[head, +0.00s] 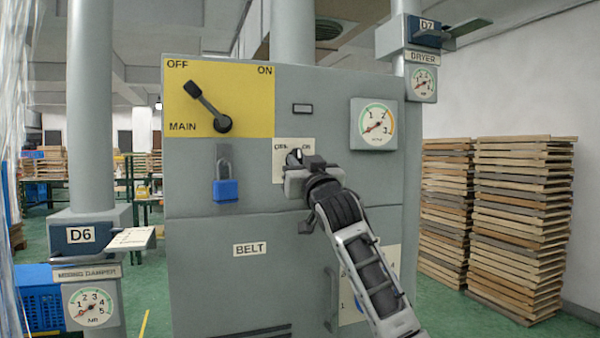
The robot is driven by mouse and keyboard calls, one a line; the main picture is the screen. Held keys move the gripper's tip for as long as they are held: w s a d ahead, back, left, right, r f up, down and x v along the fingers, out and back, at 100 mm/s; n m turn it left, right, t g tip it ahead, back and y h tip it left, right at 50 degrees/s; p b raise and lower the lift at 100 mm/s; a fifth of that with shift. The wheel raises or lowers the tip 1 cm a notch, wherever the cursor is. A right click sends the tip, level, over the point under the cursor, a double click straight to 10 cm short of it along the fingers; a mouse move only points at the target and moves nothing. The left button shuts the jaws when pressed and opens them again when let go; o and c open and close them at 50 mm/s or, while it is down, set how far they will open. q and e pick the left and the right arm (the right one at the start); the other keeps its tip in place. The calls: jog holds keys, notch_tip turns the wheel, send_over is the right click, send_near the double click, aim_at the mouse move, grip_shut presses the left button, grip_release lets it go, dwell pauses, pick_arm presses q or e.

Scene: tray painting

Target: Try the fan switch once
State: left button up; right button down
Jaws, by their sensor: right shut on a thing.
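The fan switch is a small dark knob (294,157) on a pale plate (279,165) with OFF and ON lettering, partly hidden by my gripper. My right gripper (302,165) is at this plate, shut on the knob. The plate sits on a grey cabinet (210,290). Above left is a yellow panel (245,95) marked OFF, ON and MAIN, with a black lever (207,106) pointing up-left towards OFF. A round gauge (374,125) is right of the switch; its red needle points low left. My left gripper is out of view.
A blue padlock (226,190) hangs below the yellow panel. Damper D6 (85,235) with a tag and gauge (90,306) stands left; D7 (425,30) is upper right. Stacked wooden trays (520,220) stand right. A door handle (331,300) is low beside my right arm.

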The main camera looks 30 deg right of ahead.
pick_arm(q)
jog(key=p, duration=0.1)
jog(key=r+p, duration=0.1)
jog(key=p, duration=0.1)
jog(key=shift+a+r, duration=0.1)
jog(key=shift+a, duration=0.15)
pick_arm(e)
jog(key=m+g+h, duration=0.1)
jog(key=m+h, duration=0.1)
jog(key=m, duration=0.2)
jog(key=m+g+h, duration=0.1)
jog(key=m, duration=0.3)
jog(key=m+g+h, duration=0.1)
jog(key=m+h, duration=0.1)
jog(key=m, duration=0.3)
jog(key=shift+a+g+h, duration=0.15)
jog(key=shift+g+h, duration=0.15)
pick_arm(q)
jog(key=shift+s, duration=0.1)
pick_arm(e)
jog(key=shift+m, duration=0.3)
jog(key=c, duration=1.4)
grip_release()
jog(key=shift+r, duration=0.1)
